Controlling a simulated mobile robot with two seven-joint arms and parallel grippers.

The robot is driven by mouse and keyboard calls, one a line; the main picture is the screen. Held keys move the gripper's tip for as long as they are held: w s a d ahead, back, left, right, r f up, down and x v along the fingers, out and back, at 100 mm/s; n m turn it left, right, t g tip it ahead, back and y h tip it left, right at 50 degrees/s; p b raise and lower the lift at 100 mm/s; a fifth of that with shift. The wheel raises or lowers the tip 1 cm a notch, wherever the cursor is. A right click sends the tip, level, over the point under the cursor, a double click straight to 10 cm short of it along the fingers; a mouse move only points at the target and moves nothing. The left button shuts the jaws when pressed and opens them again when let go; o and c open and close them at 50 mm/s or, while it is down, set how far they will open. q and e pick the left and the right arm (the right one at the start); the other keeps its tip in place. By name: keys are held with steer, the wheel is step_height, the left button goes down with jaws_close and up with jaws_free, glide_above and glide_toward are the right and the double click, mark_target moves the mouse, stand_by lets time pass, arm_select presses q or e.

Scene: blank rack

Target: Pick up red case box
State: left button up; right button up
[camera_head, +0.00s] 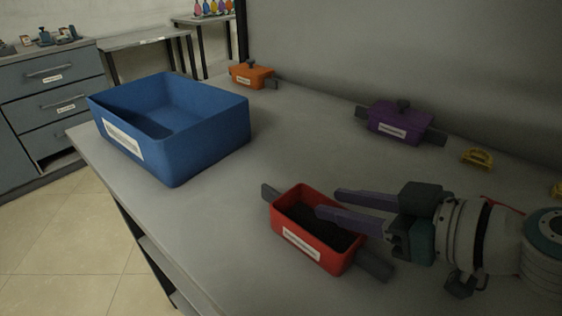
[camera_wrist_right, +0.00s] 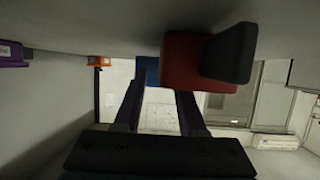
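The red case box (camera_head: 303,245) sits on the grey table at the front, open at the top with a dark inside. It has a white label on its front and grey handles at both ends. My right gripper (camera_head: 328,203) comes in from the right, its two purple-grey fingers apart and empty, overlapping the box's right part in the head view. In the right wrist view the open gripper (camera_wrist_right: 159,92) shows with the red case box (camera_wrist_right: 183,68) beyond its fingers and a grey handle towards the camera. Contact cannot be told. My left gripper is not in view.
A large blue bin (camera_head: 215,135), open and empty, stands at the left on the table (camera_head: 225,225). An orange box (camera_head: 252,75) and a purple box (camera_head: 400,122) stand along the back wall, near a yellow item (camera_head: 477,157). The middle of the table is clear.

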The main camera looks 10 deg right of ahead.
steer(key=shift+w+a+f, duration=0.2)
steer(key=shift+w+a, duration=0.05)
steer(key=shift+w, duration=0.1)
jaws_close()
stand_by(1.2)
